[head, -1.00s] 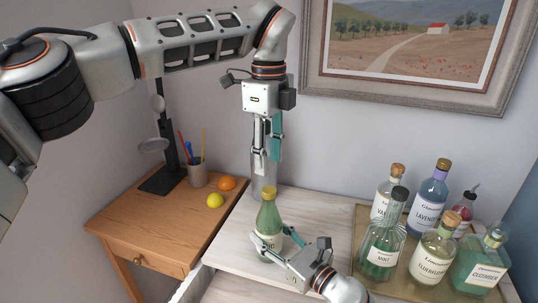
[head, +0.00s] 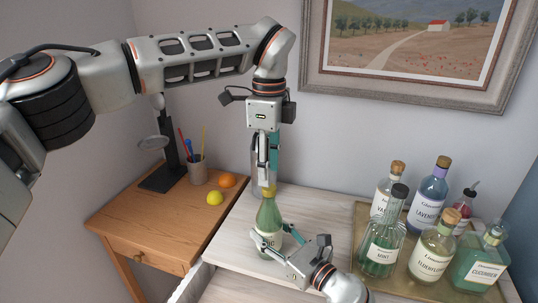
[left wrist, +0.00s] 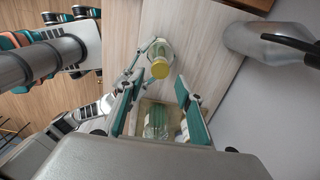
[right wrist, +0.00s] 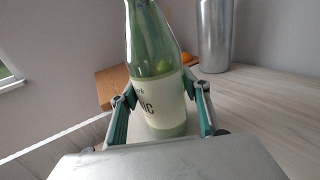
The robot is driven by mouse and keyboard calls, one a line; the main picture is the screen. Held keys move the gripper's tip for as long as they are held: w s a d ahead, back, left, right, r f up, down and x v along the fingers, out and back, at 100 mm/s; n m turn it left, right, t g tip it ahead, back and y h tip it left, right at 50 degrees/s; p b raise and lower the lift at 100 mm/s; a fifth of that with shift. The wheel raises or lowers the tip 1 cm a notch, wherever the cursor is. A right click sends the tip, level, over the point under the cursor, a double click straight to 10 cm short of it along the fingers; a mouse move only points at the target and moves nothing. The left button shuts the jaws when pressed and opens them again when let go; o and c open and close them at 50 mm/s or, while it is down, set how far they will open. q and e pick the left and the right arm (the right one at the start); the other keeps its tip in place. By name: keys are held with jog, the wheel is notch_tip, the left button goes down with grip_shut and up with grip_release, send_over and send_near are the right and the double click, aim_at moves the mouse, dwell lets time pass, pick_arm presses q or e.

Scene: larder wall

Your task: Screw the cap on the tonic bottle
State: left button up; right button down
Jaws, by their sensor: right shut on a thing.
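The tonic bottle (head: 267,222) is green glass with a pale label and stands upright on the pale wooden counter. It also shows in the right wrist view (right wrist: 152,45). A yellow cap (left wrist: 160,69) is at the bottle's mouth; how tightly it sits cannot be told. My right gripper (right wrist: 158,95) is shut on the bottle's body, with a finger on each side of the label. My left gripper (head: 267,174) points down right above the bottle. Its fingers (left wrist: 160,88) are apart, with the cap in line between them near the tips.
A grey metal vessel (right wrist: 213,35) stands close behind the bottle. At the right, a tray (head: 357,240) holds several labelled bottles, including a mint one (head: 381,245). A lower wooden table (head: 140,222) at the left carries a lemon (head: 215,198), an orange (head: 227,180) and a pencil cup (head: 198,173).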

pick_arm(q)
jog(key=shift+f, duration=2.2)
